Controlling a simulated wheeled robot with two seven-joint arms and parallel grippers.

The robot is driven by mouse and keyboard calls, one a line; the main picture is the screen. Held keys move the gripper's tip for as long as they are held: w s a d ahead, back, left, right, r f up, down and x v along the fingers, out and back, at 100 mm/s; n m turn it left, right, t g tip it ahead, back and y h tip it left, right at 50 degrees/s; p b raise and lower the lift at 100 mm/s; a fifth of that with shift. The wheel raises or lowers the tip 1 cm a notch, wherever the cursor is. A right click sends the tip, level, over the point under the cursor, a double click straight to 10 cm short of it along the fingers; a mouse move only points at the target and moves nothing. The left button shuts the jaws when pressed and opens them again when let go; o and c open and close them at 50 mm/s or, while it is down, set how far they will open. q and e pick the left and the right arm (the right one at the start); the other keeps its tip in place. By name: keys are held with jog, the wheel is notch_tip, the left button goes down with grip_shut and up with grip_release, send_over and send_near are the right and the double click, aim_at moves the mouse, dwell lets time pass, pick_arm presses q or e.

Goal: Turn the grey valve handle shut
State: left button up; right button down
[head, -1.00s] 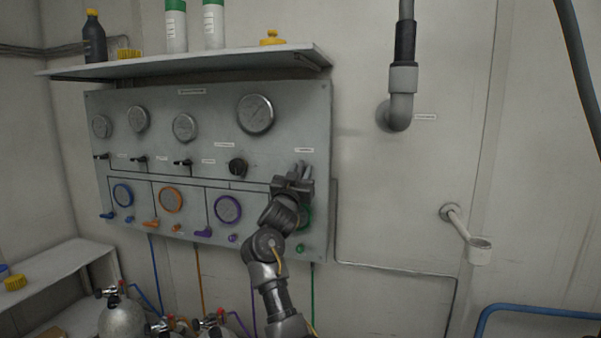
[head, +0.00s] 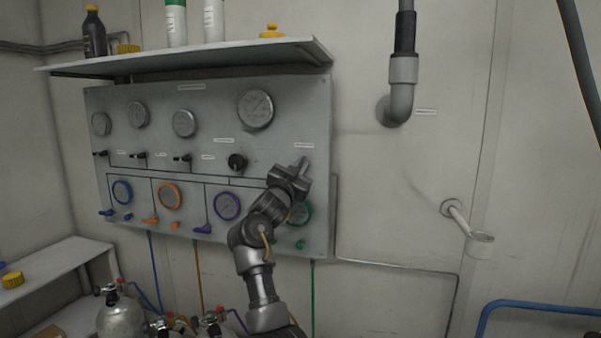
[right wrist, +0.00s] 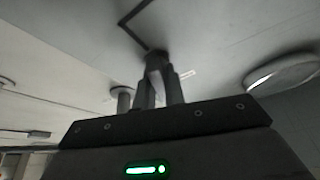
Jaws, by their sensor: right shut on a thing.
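My right gripper (head: 301,167) is at the upper right part of the air panel, under a small white label. In the right wrist view its two fingers (right wrist: 158,80) are shut on the grey valve handle (right wrist: 154,62), which shows as a dark piece between the fingertips against the panel. In the head view the gripper mostly hides the handle, so its exact angle is hard to tell. The fingers are tilted toward the upper right. My left gripper is not in view.
The air panel (head: 210,155) carries several gauges, a black knob (head: 237,162) left of my gripper and a green-ringed gauge (head: 300,212) below it. A shelf (head: 200,58) juts out above. A grey pipe (head: 400,100) and a ring bracket (head: 480,243) are on the right wall.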

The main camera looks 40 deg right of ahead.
jog(key=m+g+b, duration=0.1)
jog(key=m+g, duration=0.1)
jog(key=m, duration=0.3)
jog(key=m+g+b, duration=0.1)
jog(key=m+g, duration=0.1)
jog(key=m, duration=0.2)
jog(key=shift+m+g, duration=0.3)
jog(key=m+y, duration=0.1)
jog(key=m, duration=0.1)
jog(key=shift+m+g, duration=0.4)
jog(key=shift+m+g+y+p, duration=0.35)
jog(key=shift+m+y, duration=0.25)
jog(key=shift+m, duration=1.3)
jog(key=c, duration=1.5)
grip_release()
